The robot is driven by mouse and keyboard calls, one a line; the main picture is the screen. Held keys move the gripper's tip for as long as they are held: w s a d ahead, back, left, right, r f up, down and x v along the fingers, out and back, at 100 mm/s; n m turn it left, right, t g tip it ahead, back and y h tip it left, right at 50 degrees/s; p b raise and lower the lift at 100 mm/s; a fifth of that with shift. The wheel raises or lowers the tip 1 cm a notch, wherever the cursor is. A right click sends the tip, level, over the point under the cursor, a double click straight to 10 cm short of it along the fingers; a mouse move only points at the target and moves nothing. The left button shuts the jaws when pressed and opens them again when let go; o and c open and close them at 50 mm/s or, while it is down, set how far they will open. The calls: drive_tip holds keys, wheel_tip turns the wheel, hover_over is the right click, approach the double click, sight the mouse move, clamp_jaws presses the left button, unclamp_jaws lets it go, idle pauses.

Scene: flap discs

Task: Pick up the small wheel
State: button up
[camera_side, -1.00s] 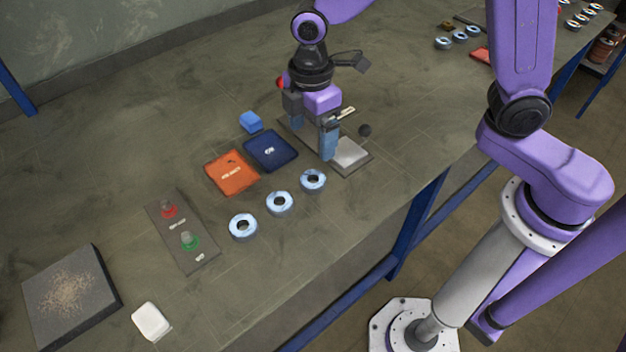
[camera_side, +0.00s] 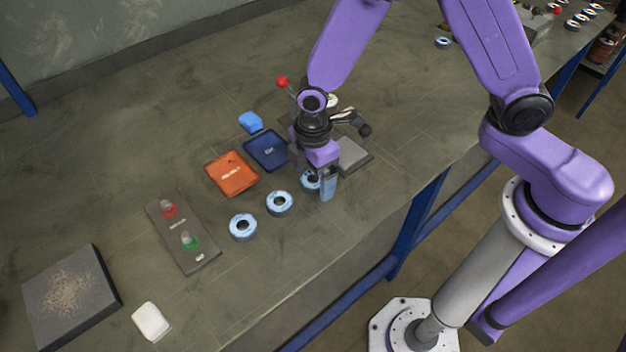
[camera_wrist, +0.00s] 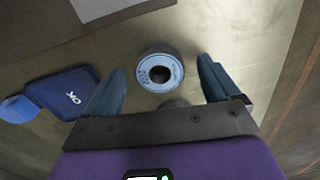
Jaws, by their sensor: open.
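Several light blue ring-shaped wheels lie on the table. In the side view, the left wheel (camera_side: 234,232) and middle wheel (camera_side: 270,207) are clear, while the right wheel (camera_side: 308,186) is partly hidden by my gripper (camera_side: 313,185). In the wrist view, one wheel (camera_wrist: 148,77) with a dark centre hole lies flat between and beyond the fingers of my gripper (camera_wrist: 162,68). The fingers are open and apart on either side of it, with nothing held. Whether they are level with the wheel I cannot tell.
A blue OK tray (camera_side: 266,150) and an orange tray (camera_side: 232,174) lie left of my gripper. A plate with a pale block (camera_side: 352,154) is close on the right. A button panel (camera_side: 182,232) stands farther left. The table's front edge is near the wheels.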

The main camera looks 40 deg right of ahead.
drive_tip(key=shift+f, duration=0.15)
drive_tip(key=c, duration=1.2)
